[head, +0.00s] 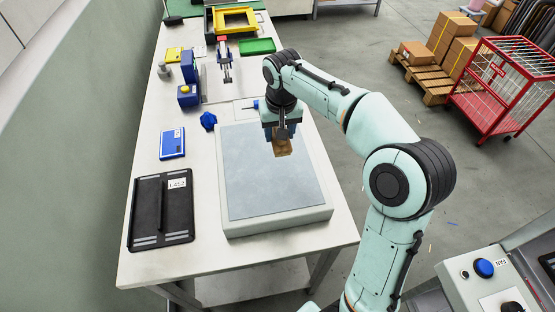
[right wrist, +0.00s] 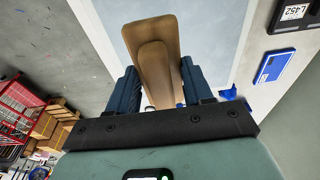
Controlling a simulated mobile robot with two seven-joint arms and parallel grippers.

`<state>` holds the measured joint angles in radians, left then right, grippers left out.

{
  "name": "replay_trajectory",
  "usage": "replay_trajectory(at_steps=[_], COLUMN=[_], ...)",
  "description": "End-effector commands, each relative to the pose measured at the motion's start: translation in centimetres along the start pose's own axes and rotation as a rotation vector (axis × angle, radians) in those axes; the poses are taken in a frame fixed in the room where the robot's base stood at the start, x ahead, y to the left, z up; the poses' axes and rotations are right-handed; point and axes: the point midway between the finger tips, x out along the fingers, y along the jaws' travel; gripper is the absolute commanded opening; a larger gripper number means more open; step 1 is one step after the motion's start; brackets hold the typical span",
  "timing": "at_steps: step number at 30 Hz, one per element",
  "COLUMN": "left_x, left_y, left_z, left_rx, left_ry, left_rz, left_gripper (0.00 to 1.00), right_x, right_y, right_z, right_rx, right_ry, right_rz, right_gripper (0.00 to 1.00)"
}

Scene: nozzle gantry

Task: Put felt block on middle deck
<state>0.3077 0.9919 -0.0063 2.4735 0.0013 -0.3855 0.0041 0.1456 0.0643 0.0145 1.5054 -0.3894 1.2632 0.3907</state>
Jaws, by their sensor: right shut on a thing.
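A brown block (head: 283,149), which I take to be the felt block, hangs from my right gripper (head: 283,131) over the far right part of a pale slab with a grey-blue top (head: 262,192). In the right wrist view the block (right wrist: 145,35) has a long brown grip between the two dark blue fingers of my right gripper (right wrist: 158,88). The gripper is shut on it. The block's height above the slab is hard to judge. I cannot tell for sure whether this slab is the middle deck. My left gripper is not in view.
A black tray (head: 147,228) and a blue case (head: 172,144) lie left of the slab. A blue knob-like part (head: 208,120) sits near its far left corner. A small gantry-like device (head: 225,75), a yellow frame (head: 235,14) and a green tray (head: 257,46) stand farther back.

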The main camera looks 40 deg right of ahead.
Motion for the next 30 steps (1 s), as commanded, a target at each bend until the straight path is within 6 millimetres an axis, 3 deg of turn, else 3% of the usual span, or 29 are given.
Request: replay_trajectory(at_steps=[1,6,14,19,30], left_x=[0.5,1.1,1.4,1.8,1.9], left_y=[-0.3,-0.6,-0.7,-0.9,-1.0], left_z=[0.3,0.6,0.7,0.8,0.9], left_rx=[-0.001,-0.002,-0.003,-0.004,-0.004], left_ry=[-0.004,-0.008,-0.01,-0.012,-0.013], left_rz=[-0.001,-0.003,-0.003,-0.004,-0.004], left_gripper=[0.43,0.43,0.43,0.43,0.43], right_x=[1.7,5.2,7.6,10.2,11.0], right_y=[0.1,0.1,0.0,0.0,0.0], right_z=[0.4,0.8,1.1,1.5,1.6], right_rx=[0.0,0.0,0.001,-0.001,0.0], right_ry=[-0.006,-0.003,-0.001,-0.002,0.002], right_rz=[0.003,0.002,0.001,0.002,-0.001], right_gripper=[0.18,0.18,0.18,0.18,0.18])
